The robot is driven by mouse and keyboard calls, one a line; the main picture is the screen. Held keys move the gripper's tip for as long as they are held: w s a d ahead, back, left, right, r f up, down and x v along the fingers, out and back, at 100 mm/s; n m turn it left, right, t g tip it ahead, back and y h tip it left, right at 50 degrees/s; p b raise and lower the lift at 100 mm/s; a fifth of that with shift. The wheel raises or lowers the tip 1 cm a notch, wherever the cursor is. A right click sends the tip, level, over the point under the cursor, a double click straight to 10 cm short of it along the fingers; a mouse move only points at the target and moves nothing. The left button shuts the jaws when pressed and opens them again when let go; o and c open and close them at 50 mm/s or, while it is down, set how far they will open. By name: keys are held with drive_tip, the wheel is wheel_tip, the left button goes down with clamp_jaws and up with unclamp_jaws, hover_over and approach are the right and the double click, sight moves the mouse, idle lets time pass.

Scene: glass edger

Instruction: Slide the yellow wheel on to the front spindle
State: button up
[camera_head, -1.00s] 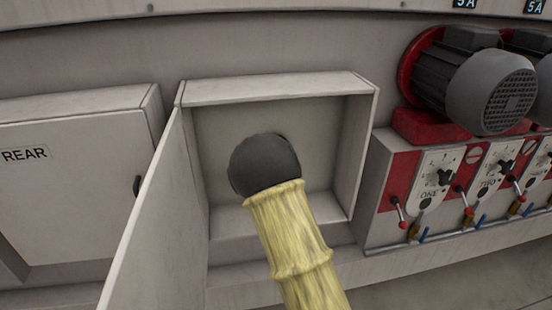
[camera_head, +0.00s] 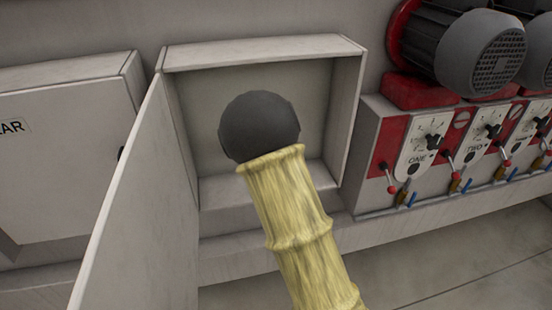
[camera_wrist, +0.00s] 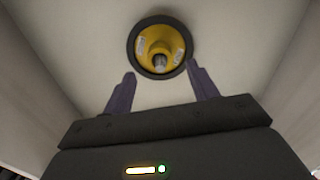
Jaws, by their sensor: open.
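The yellow wheel (camera_wrist: 147,46) with a dark rim shows in the wrist view, against the pale back wall inside a box. A grey metal spindle tip (camera_wrist: 160,62) shows at its centre, with the wheel around it; how far on it sits I cannot tell. My gripper (camera_wrist: 160,80) is open, its two dark purple fingers apart and pointing at the wheel's near side. Nothing shows between the fingers, and they look clear of the rim. In the head view my dark wrist and yellow-sleeved arm hide the wheel, spindle and fingers.
The open box (camera_head: 350,120) has walls close around my wrist. Its door (camera_head: 125,205) swings out at the left. A shut cabinet (camera_head: 60,160) stands further left, its label partly cut off. Motors (camera_head: 480,50) and a red-and-grey valve panel (camera_head: 385,150) stand at the right.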

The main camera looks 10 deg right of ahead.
drive_tip(key=s+b, duration=0.3)
drive_tip(key=s, duration=0.9)
drive_tip(key=shift+s, duration=0.35)
drive_tip(key=shift+f, duration=0.1)
drive_tip(key=s+d+f+m+g+p, duration=0.1)
drive_tip(key=s+f+m+g, duration=0.1)
drive_tip(key=s+f+g, duration=0.5)
drive_tip(key=s+a+f+g+p, duration=0.1)
drive_tip(key=s+f+g, duration=0.1)
drive_tip(key=s+g, duration=0.6)
drive_tip(key=s, duration=0.4)
drive_tip(key=shift+s+f, duration=0.3)
drive_tip(key=shift+f, duration=0.1)
drive_tip(key=shift+c, duration=0.5)
